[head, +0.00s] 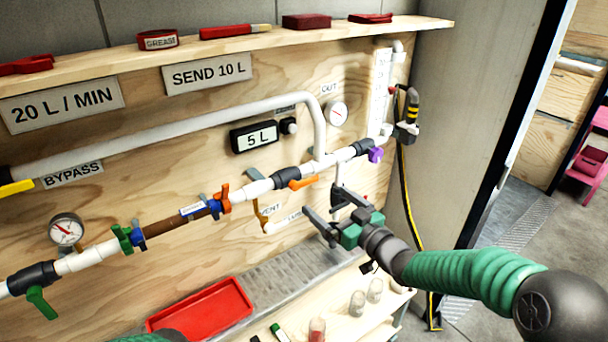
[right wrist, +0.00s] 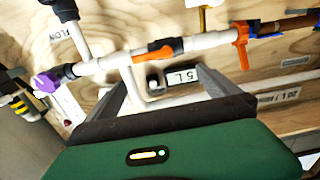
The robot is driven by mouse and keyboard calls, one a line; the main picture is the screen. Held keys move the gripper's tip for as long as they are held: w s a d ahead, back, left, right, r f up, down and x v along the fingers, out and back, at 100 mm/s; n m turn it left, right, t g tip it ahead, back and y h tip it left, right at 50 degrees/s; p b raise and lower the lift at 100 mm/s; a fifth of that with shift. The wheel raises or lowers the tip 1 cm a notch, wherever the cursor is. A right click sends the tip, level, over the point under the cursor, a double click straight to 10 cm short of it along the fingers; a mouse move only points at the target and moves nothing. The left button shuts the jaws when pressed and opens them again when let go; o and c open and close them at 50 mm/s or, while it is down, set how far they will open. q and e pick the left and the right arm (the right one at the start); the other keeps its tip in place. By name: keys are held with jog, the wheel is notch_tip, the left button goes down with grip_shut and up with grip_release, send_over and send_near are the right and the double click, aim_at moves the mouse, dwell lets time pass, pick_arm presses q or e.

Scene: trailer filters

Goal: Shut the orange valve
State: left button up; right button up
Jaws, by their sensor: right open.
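The orange valve lever (head: 303,183) sits on a black valve body in the white pipe and lies roughly along the pipe. It also shows in the right wrist view (right wrist: 155,52), beyond my fingers. A second orange handle (head: 224,198) stands across the pipe farther left, and shows at the right in the wrist view (right wrist: 241,45). My right gripper (head: 322,200) is open and empty, below and in front of the lever, with its fingers pointing towards the panel. In the wrist view its fingertips (right wrist: 162,72) appear either side of the lever, apart from it. My left gripper is out of view.
A purple handle (head: 375,155) is just right of the orange lever. Green handles (head: 42,302), a gauge (head: 66,230) and a blue handle (head: 214,208) are left. A red tray (head: 205,308) and glass jars (head: 357,303) stand below.

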aim_at(307, 181)
jog(key=w+a, duration=0.1)
jog(key=w, duration=0.2)
jog(key=w+a, duration=0.1)
jog(key=w, duration=0.2)
jog(key=w+a+f, duration=0.1)
jog(key=w, duration=0.2)
jog(key=shift+w+a+p, duration=0.35)
jog(key=shift+p, duration=0.05)
jog(key=shift+w+a+r, duration=0.1)
jog(key=shift+w+a, duration=0.6)
jog(key=shift+a, duration=0.8)
jog(key=shift+c, duration=0.8)
jog(key=shift+w+d, duration=0.1)
jog(key=shift+d, duration=0.4)
jog(key=c, duration=0.7)
jog(key=shift+a, duration=0.15)
jog(key=c, duration=1.2)
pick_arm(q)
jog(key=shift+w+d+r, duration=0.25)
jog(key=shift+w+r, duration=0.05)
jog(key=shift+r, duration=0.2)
